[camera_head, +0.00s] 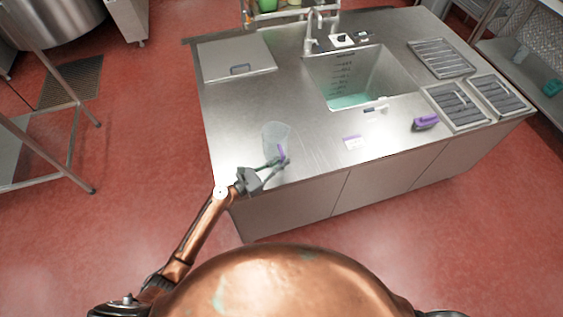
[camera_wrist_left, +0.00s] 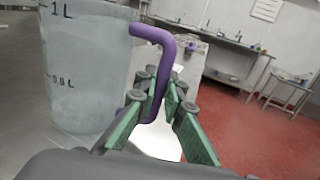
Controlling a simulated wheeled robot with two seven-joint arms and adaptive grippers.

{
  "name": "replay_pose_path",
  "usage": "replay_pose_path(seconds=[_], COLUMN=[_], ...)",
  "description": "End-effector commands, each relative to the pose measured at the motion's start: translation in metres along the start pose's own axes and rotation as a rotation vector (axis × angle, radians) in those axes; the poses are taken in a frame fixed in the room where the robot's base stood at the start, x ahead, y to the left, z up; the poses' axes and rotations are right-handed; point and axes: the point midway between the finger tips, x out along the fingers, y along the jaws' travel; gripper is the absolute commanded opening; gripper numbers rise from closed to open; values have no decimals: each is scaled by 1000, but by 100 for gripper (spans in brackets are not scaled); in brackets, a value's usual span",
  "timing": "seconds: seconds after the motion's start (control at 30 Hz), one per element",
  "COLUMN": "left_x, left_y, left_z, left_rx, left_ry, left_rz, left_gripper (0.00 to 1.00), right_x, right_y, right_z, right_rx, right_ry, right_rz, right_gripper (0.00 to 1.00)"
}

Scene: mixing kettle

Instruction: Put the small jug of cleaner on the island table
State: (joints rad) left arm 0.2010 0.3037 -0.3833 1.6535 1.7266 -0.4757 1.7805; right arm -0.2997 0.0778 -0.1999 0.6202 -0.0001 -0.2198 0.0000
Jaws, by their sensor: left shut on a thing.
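The small jug (camera_head: 275,138) is clear, with a purple handle, and is upright at the near left part of the steel island table (camera_head: 310,148). I cannot tell whether the jug's base touches the tabletop. My right gripper is not in view.
A sink basin (camera_head: 352,85) with greenish liquid and a tap (camera_head: 313,35) are set in the table. The tabletop between jug and sink is clear.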

Motion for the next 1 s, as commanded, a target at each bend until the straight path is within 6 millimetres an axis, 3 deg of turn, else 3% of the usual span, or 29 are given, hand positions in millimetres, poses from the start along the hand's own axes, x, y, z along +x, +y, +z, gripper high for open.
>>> replay_pose_path(seconds=[0.07, 0.1, 0.33, 0.7, 0.87, 1.0], left_x=[0, 0, 0, 0, -24, -55], left_y=[0, 0, 0, 0, 0, 0], left_z=[-3, -4, -3, 2, -2, -2], left_rx=[0, -1, 0, 1, -1, -1], left_ry=[0, 1, 1, 1, 3, 3], left_rz=[0, 0, 0, 0, 2, 2], left_gripper=[0, 10, 26, 27, 27, 27], right_x=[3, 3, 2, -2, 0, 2], right_y=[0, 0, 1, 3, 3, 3], right_z=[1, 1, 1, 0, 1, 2], right_rx=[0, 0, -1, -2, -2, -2], right_ry=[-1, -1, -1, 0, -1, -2], right_rz=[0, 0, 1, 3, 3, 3], right_gripper=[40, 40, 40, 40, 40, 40])
